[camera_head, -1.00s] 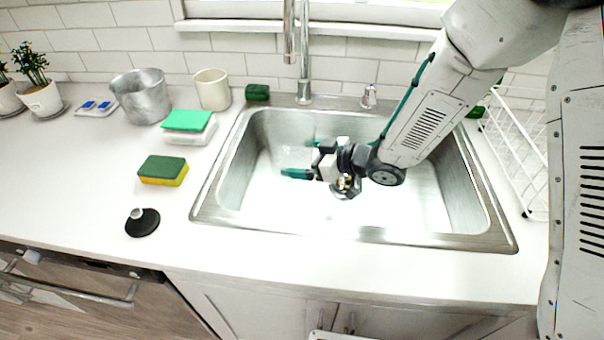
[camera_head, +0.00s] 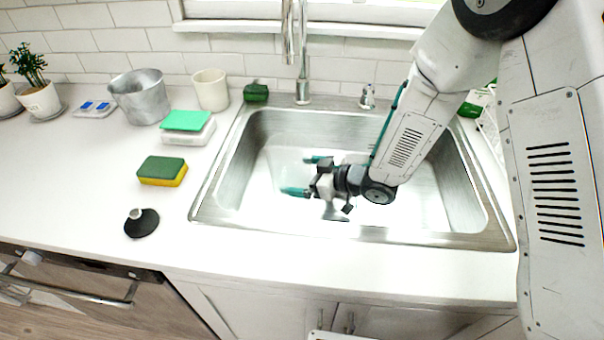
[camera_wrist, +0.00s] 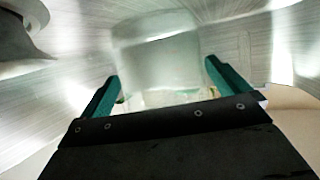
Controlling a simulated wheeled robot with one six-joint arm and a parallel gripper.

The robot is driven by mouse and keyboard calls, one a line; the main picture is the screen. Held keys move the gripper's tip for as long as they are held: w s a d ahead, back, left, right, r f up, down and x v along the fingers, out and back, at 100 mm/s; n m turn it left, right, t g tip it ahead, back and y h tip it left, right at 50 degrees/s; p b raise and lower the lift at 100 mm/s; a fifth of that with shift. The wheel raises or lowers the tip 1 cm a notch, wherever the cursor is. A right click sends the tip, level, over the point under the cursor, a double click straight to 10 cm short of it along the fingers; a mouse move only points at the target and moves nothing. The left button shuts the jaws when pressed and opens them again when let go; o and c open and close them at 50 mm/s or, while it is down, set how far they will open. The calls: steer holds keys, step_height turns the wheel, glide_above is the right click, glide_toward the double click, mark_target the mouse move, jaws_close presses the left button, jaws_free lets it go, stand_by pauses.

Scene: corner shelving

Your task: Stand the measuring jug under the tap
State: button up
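A pale, see-through vessel (camera_wrist: 160,50), which looks like the measuring jug, shows in the wrist view ahead of and between my fingertips. In the head view it is too faint against the bright sink floor to make out clearly. My gripper (camera_head: 305,175) is down inside the sink basin, its teal fingers pointing left. In the wrist view my gripper (camera_wrist: 160,72) has its fingers wide apart, and I cannot tell whether either touches the vessel. The chrome tap (camera_head: 303,70) stands behind the sink's back rim; its top is out of frame.
The steel sink (camera_head: 215,185) has raised walls around my gripper. On the left counter are a metal pot (camera_head: 142,98), a cream cup (camera_head: 211,90), a green-topped stack (camera_head: 187,124), a sponge (camera_head: 162,171) and a black plug (camera_head: 142,223). A white rack (camera_head: 489,130) stands right.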

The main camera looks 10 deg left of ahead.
steer(key=shift+r, duration=0.15)
steer(key=shift+d+r, duration=0.2)
steer(key=shift+d, duration=0.1)
steer(key=v, duration=1.1)
steer(key=shift+s+d, duration=0.15)
steer(key=w+d+r+m+t+h, duration=0.45)
steer(key=w+d+r+h, duration=0.25)
steer(key=d, duration=0.4)
steer(key=s+d+r+m+h, duration=0.45)
steer(key=d+r+h, duration=0.2)
steer(key=d, duration=0.55)
steer(key=s+d+r+m+g, duration=0.1)
steer(key=s+r+m+g, duration=0.1)
steer(key=s, duration=1.1)
steer(key=s+d+r+m+g, duration=0.1)
steer(key=s+r+m+g, duration=0.2)
steer(key=s, duration=1)
step_height(320, 180, up, 2)
steer(key=shift+s+d+r+m+g, duration=0.2)
steer(key=shift+s+d+m+g, duration=0.15)
steer(key=shift+g, duration=0.8)
